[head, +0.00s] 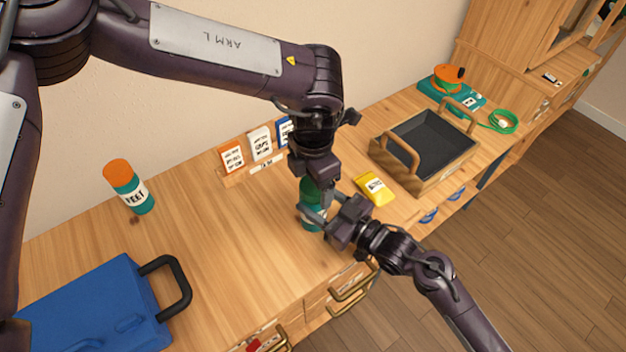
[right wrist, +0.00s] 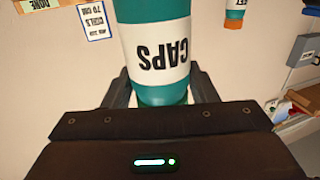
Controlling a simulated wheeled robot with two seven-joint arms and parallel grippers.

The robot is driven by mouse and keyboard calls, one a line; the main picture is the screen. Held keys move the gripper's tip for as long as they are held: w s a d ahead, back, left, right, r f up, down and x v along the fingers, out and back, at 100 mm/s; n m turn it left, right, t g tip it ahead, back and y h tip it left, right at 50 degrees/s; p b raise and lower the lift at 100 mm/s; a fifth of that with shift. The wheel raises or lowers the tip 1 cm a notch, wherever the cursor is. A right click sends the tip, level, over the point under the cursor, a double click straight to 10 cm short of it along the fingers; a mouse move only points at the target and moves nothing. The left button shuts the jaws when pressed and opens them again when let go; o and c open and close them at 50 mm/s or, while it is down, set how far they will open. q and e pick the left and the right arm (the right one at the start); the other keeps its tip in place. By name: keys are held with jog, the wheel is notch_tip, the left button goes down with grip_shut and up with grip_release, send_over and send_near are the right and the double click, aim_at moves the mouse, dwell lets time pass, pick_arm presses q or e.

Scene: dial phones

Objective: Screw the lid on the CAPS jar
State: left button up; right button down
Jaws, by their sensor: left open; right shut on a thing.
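The teal CAPS jar (head: 311,222) stands on the wooden bench near its front, its white label readable in the right wrist view (right wrist: 157,55). My right gripper (head: 322,217) is shut around the jar's body from the right. My left gripper (head: 312,178) points down from above, open, at the top of the jar.
An orange-lidded teal jar (head: 130,188) stands at the left, behind a blue case (head: 95,305). Small cards (head: 232,157) stand at the back. A yellow packet (head: 374,188) and a dark-lined wooden tray (head: 430,140) lie to the right. The bench's left middle is clear.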

pick_arm(q)
notch_tip(320, 180, up, 12)
dwell(0.4)
jog(key=shift+f, duration=0.1)
pick_arm(e)
jog(key=shift+c, duration=2.4)
grip_release()
pick_arm(q)
jog(key=shift+f+b, duration=0.7)
jog(key=shift+b, duration=0.05)
pick_arm(e)
jog(key=v, duration=0.7)
jog(key=shift+s+d, duration=0.3)
jog(key=shift+d, duration=0.1)
